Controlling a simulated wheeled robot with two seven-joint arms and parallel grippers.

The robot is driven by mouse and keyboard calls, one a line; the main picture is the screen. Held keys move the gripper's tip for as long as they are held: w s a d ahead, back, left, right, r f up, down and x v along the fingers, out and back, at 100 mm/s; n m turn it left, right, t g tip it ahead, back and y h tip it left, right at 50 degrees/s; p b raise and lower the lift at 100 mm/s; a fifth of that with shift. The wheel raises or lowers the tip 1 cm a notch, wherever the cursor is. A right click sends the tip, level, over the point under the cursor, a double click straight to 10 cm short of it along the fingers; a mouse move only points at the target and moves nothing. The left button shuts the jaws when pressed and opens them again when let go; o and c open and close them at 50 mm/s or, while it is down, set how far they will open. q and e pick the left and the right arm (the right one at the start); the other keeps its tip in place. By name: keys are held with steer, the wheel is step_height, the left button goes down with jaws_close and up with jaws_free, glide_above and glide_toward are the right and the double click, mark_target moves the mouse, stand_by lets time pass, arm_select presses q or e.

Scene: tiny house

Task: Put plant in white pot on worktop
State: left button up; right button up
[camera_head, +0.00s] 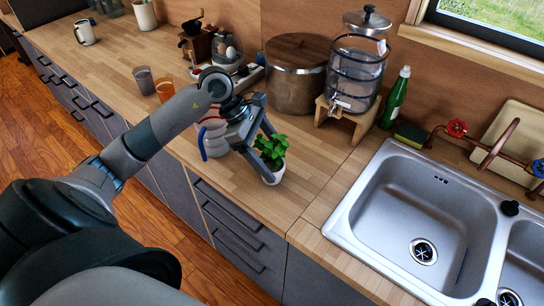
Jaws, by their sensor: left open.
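The green plant in a white pot stands on the wooden worktop (318,175), left of the sink; its leaves (272,149) and its pot (274,173) both show. My left gripper (256,140) is open, with its fingers over and beside the leaves. I cannot tell whether the fingers touch the plant. My left arm comes in from the left and hides part of the worktop. My right gripper is not in view.
A striped jug (213,139) stands close left of the gripper. A large pot (295,88) and a glass dispenser (355,75) on a wooden stand are behind. A green bottle (396,100) and the sink (405,215) are to the right. Bare worktop lies right of the plant.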

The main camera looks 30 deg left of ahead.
arm_select(q)
steer(key=shift+r, duration=0.1)
steer(key=shift+r, duration=0.1)
steer(key=shift+a+r, duration=0.15)
steer(key=shift+a, duration=0.05)
steer(key=b+v, duration=0.3)
steer(key=v, duration=0.8)
steer(key=shift+r, duration=0.15)
steer(key=shift+s, duration=0.1)
